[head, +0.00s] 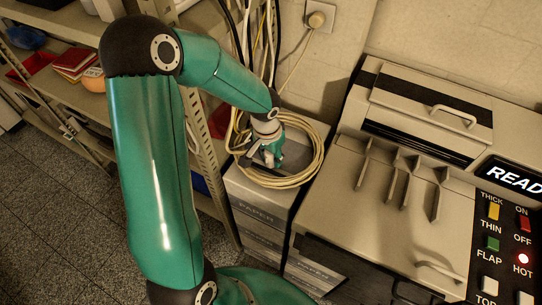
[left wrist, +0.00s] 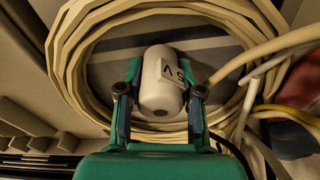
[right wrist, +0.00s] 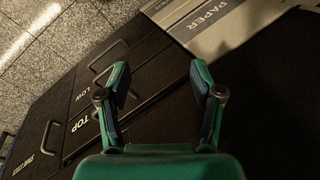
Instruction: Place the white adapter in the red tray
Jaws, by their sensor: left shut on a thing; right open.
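The white adapter (left wrist: 162,85), with dark lettering on its side, sits between the fingers of my left gripper (left wrist: 161,95), which is shut on it. In the head view my left gripper (head: 268,152) points down inside a coil of cable on a stack of paper boxes; the adapter is mostly hidden there. A red edge (head: 34,64) shows on the left shelf, and another red piece (head: 219,120) shows behind the shelf post. I cannot tell which is the red tray. My right gripper (right wrist: 160,78) is open and empty in the right wrist view.
The pale cable coil (head: 314,163) surrounds the left gripper on the paper boxes (head: 262,214). Hanging cables (head: 268,45) and a metal shelf post (head: 210,165) stand close by. A large machine (head: 400,215) fills the right. Red notebooks (head: 76,57) lie on the shelf.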

